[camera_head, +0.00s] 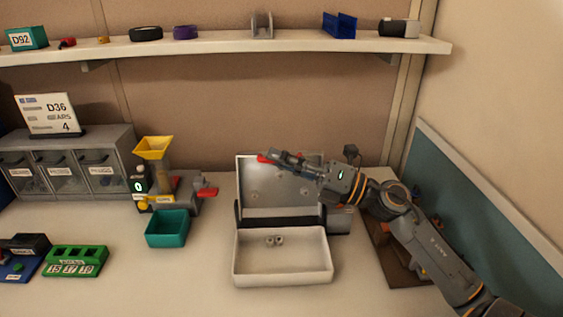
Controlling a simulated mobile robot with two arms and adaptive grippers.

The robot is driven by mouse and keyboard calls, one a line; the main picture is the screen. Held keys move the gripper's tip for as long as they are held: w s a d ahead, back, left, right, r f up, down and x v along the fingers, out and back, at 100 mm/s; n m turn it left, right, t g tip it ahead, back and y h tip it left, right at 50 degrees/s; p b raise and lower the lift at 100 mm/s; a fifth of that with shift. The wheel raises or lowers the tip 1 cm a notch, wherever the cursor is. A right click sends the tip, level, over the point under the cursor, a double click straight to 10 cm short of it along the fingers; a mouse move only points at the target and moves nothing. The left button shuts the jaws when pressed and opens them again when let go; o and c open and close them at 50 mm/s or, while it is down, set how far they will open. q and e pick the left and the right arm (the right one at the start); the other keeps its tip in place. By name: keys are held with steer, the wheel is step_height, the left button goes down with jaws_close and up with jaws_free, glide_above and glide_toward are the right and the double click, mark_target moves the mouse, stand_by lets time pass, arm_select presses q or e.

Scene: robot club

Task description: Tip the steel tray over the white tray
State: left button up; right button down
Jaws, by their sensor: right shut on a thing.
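The steel tray (262,197) stands tipped steeply up behind the white tray, its grey inner face toward me. Its lower edge is at a dark support along the white tray's back edge. The white tray (283,268) lies flat on the table, with a few small metal nuts (275,240) near its back. My right gripper (276,158) reaches in from the right and is shut at the steel tray's top edge, by a red part. The fingers hide part of that edge. A few small spots show on the steel face; I cannot tell what they are. My left gripper is not in view.
Left of the trays stand a teal bin (167,230) and a dispenser with a yellow hopper (154,148). A green numbered block (75,261) and grey drawers (68,160) are further left. A brown board (402,270) lies under my right arm. The table front is clear.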

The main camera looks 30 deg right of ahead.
steer(key=shift+s+a+f+n+b, duration=0.2)
steer(key=shift+s+a+b, duration=0.1)
steer(key=shift+s, duration=0.2)
steer(key=shift+s+a+f+n+b, duration=0.15)
steer(key=shift+s+a+b, duration=0.15)
steer(key=shift+s, duration=0.2)
steer(key=c, duration=1.7)
jaws_free()
steer(key=shift+s, duration=0.1)
steer(key=v, duration=1.2)
steer(key=shift+f, duration=0.1)
